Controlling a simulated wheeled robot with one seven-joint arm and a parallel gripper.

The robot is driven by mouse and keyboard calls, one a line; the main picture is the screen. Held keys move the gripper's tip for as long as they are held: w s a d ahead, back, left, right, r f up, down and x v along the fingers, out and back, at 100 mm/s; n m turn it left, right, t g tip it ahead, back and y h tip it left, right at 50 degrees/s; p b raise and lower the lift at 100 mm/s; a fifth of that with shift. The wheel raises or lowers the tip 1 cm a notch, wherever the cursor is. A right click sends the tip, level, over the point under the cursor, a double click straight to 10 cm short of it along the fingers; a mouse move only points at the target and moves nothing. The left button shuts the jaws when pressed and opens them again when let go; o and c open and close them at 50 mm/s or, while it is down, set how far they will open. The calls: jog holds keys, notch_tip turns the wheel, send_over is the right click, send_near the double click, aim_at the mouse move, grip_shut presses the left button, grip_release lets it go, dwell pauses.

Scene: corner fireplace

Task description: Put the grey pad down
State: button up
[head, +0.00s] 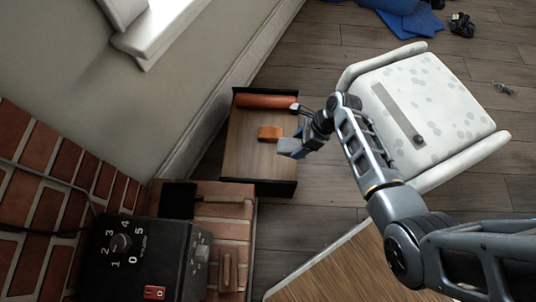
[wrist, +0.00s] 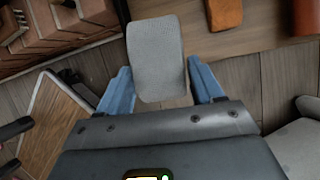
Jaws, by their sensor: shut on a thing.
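The grey pad (wrist: 156,52) is a flat, rounded rectangle with a fine-textured surface. My gripper (wrist: 159,70) is shut on it, with a blue finger at each side in the wrist view. In the head view the pad (head: 288,146) shows as a small pale shape at the end of my gripper (head: 299,143). It appears over the right side of a low wooden table with black ends (head: 243,164). The pad's height above the wood is hard to tell, and its underside is hidden.
An orange block (head: 269,132) and an orange-brown cylinder (head: 266,101) lie on the wooden table. A white spotted chair (head: 455,110) stands to the right. A brick ledge (head: 226,233) with a black control box (head: 135,255) is nearer. The table's left part looks clear.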

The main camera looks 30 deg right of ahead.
jog(key=d+f, duration=0.1)
jog(key=s+d+f+n+b, duration=0.1)
jog(key=shift+d+f+h, duration=0.35)
jog(key=shift+f+h, duration=0.05)
jog(key=shift+s+d+f+n, duration=0.1)
jog(key=shift+d+n, duration=0.3)
jog(key=w+a+f+b, duration=0.1)
jog(key=w+a+f, duration=0.1)
jog(key=a, duration=0.1)
jog(key=w+a+f+b, duration=0.2)
jog(key=a, duration=0.1)
jog(key=w+a+f+b, duration=0.2)
jog(key=a+f, duration=0.1)
jog(key=shift+w+a, duration=0.25)
jog(key=shift+w, duration=0.05)
jog(key=shift+f+b, duration=1.05)
jog(key=shift+f, duration=0.8)
jog(key=o, duration=0.9)
jog(key=shift+o, duration=0.2)
